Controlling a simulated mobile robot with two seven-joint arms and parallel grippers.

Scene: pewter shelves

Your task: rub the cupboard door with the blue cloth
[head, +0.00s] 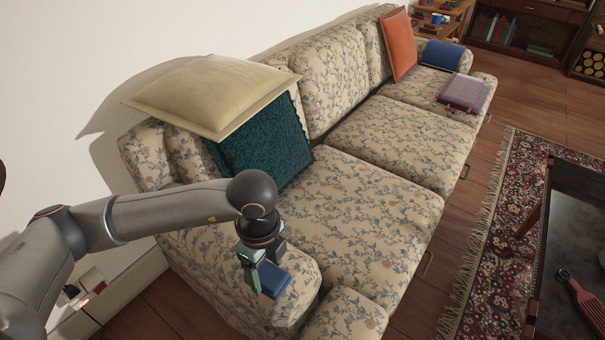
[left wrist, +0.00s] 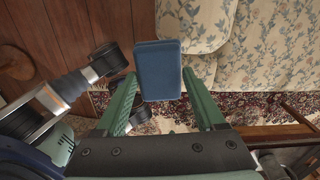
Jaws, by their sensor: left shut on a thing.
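The blue cloth (head: 275,281) looks like a thick folded pad. My left gripper (head: 262,276) is shut on it and holds it above the near arm of the flowered sofa. In the left wrist view the cloth (left wrist: 158,70) stands out between the green fingers of my left gripper (left wrist: 163,108). I cannot make out a cupboard door in either view. My right gripper does not show clearly in either view.
The flowered sofa (head: 375,190) carries a cream cushion (head: 205,92), a teal cushion (head: 265,145) and an orange cushion (head: 398,45). A dark table (head: 575,245) stands on the patterned rug (head: 495,235) at the right. A dark wooden bookcase (head: 550,12) is at the far right.

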